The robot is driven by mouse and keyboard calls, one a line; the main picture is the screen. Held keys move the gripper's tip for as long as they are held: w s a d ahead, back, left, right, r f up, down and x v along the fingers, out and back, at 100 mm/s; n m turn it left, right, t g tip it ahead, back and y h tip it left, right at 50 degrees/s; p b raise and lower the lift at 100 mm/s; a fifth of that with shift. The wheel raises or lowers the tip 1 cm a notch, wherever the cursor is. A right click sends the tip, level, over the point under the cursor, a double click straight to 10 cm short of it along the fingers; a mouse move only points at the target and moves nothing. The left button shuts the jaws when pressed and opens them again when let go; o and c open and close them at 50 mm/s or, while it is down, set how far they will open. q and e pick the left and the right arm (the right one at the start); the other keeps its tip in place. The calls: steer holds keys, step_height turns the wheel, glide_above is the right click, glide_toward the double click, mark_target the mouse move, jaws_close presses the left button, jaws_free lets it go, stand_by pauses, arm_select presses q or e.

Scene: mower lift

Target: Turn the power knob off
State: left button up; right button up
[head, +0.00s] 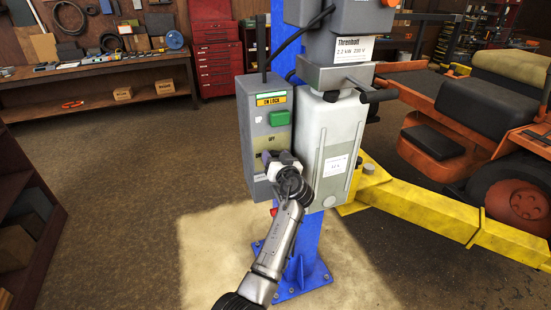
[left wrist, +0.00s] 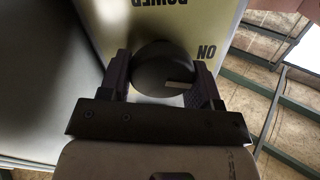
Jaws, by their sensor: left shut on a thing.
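The grey control box (head: 256,135) is mounted on the blue lift post, with a green button and a yellow label plate. My left gripper (head: 283,165) is at the lower part of this box and hides the knob there in the head view. In the left wrist view the round black power knob (left wrist: 165,68) sits on the yellowish plate marked POWER and ON. It has a pale pointer line toward its right side. The fingers of my left gripper (left wrist: 162,80) are on both sides of the knob, shut on it. My right gripper is not in view.
A pale tank (head: 335,135) hangs right beside the control box. A yellow lift arm (head: 420,200) and an orange mower (head: 450,115) stand at the right. A workbench (head: 95,85) and a red tool chest (head: 217,55) stand behind.

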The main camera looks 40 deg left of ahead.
arm_select(q)
steer(key=m, duration=0.3)
steer(key=shift+w+m, duration=0.1)
steer(key=shift+m, duration=0.3)
steer(key=m+p, duration=0.1)
steer(key=m, duration=0.2)
steer(key=shift+d+m+p, duration=0.1)
steer(key=shift+m+p, duration=0.2)
steer(key=shift+p, duration=0.05)
steer(key=m+p, duration=0.1)
steer(key=m, duration=0.2)
steer(key=shift+w+f+m+p, duration=0.1)
steer(key=shift+m+p, duration=0.2)
steer(key=shift+p, duration=0.1)
steer(key=shift+f+m+p, duration=0.15)
steer(key=shift+m+p, duration=0.45)
steer(key=shift+m, duration=0.45)
steer(key=shift+f+m+p, duration=0.1)
steer(key=shift+m+p, duration=0.45)
steer(key=shift+m, duration=0.5)
steer(key=o, duration=0.9)
steer(key=shift+c, duration=0.2)
steer(key=shift+d, duration=0.1)
